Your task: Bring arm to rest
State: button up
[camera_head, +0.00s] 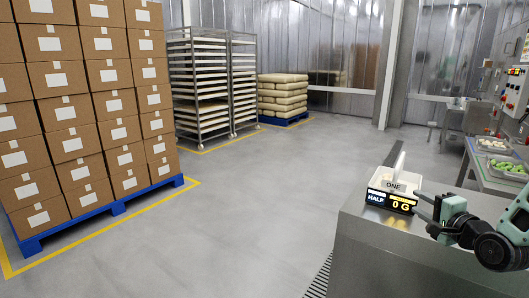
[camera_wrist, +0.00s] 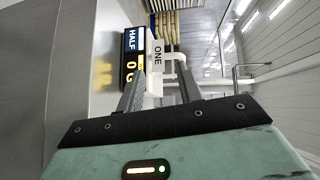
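My gripper (camera_head: 418,204) is at the right in the head view, above the steel counter (camera_head: 385,235), pointing left. Its two fingers stand apart with a gap between them; they also show in the wrist view (camera_wrist: 159,70). I see nothing gripped. Just left of the fingertips is a black display (camera_head: 390,201) reading "HALF" and "0 G", with a white piece marked "ONE" (camera_head: 397,187) behind it. In the wrist view the display (camera_wrist: 132,58) and the "ONE" piece (camera_wrist: 156,55) lie beyond the fingers. Whether the fingertips touch them I cannot tell.
Stacked cartons (camera_head: 85,110) stand on a blue pallet (camera_head: 120,206) at left. Tray racks (camera_head: 200,85) and sacks (camera_head: 283,95) are at the back. Trays of food (camera_head: 503,166) sit on a table at right. The middle floor is clear.

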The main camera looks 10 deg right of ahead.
jog(key=w+a+f+n+g+y, duration=0.1)
jog(key=w+a+n+g+y, duration=0.2)
jog(key=a, duration=0.5)
jog(key=w+a+f+n+g, duration=0.1)
jog(key=a+n+g, duration=0.2)
jog(key=a+n, duration=0.4)
jog(key=s+a+n+g+p, duration=0.1)
jog(key=s+a+n+g, duration=0.35)
jog(key=a, duration=0.75)
jog(key=s+a+r+n+g, duration=0.2)
jog(key=s+a+n, duration=0.1)
jog(key=s, duration=0.4)
jog(key=s+a+r+n+g+h+p, duration=0.1)
jog(key=s+a+r+n+g, duration=0.1)
jog(key=s+a+n, duration=0.2)
jog(key=s+a+r+n+g, duration=0.2)
jog(key=s+a, duration=0.4)
jog(key=s, duration=0.6)
jog(key=shift+s+a+r+n+h, duration=0.2)
jog(key=shift+n+h, duration=0.1)
jog(key=shift+n, duration=0.55)
